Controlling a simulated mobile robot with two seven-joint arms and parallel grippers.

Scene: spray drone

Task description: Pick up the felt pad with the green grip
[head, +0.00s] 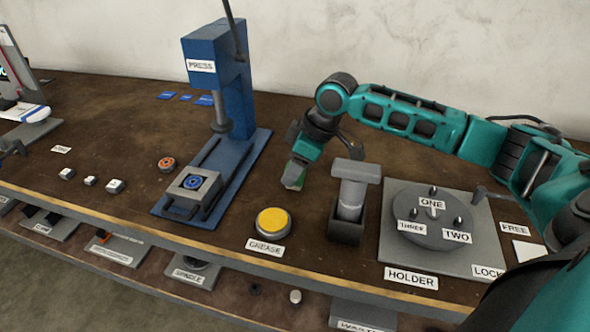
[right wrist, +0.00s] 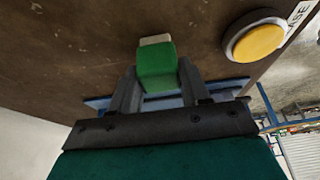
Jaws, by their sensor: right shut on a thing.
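The felt pad (right wrist: 155,40) shows as a pale edge beyond its green grip (right wrist: 156,66) in the right wrist view. My right gripper (right wrist: 156,88) is shut on the green grip, with a finger on either side of it. In the head view my right gripper (head: 296,178) is over the bench between the blue press and the grey upright device. The green grip shows small at its tip there. I cannot tell whether the pad touches the bench. My left gripper is not in view.
The blue press (head: 232,100) stands to the left. A grey upright device (head: 350,200) and the round holder (head: 433,232) stand to the right. A lower shelf runs under the bench's front edge.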

